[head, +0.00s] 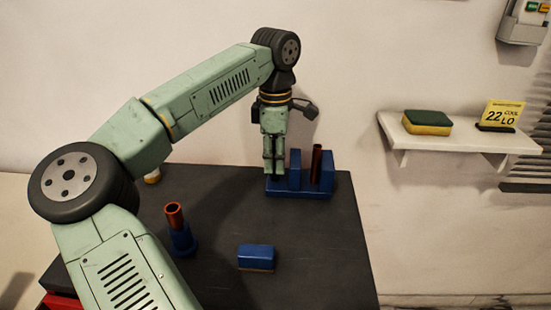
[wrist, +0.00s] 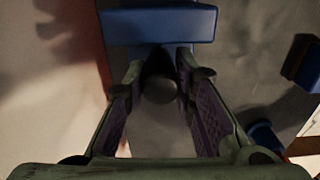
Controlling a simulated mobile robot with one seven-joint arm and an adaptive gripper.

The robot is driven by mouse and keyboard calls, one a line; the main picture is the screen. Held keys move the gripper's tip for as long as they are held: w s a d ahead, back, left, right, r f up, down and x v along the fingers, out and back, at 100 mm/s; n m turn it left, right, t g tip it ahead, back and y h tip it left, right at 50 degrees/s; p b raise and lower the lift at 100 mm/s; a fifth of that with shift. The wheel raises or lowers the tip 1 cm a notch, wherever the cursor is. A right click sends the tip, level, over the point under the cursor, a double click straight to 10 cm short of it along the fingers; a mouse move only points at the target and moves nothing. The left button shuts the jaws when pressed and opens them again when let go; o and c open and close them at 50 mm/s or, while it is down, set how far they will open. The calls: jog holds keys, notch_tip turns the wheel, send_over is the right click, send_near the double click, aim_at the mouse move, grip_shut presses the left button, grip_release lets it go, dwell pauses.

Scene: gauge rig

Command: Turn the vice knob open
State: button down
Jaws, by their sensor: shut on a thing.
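The blue vice (head: 328,188) stands near the back edge of the dark table, with a brown tube (head: 316,165) upright between its jaws. My gripper (head: 273,170) points down at the vice's left end. In the wrist view, a dark round knob (wrist: 161,88) sits between my two fingers, in front of the blue vice (wrist: 160,24). My gripper is shut on the knob. In the head view the fingers hide the knob. I cannot tell how far the knob is turned.
On the dark table (head: 320,250), a blue holder (head: 183,240) with a copper-coloured tube (head: 174,216) and a blue block (head: 256,257) stand nearer the front. A wall shelf (head: 455,143) at right carries a sponge (head: 427,122) and a yellow sign (head: 503,115). The table's right front is clear.

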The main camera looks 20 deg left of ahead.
aim_at(275, 153)
jog(key=shift+n, duration=1.1)
jog(key=c, duration=1.3)
grip_release()
notch_tip(275, 153, up, 12)
jog(key=shift+s, duration=0.1)
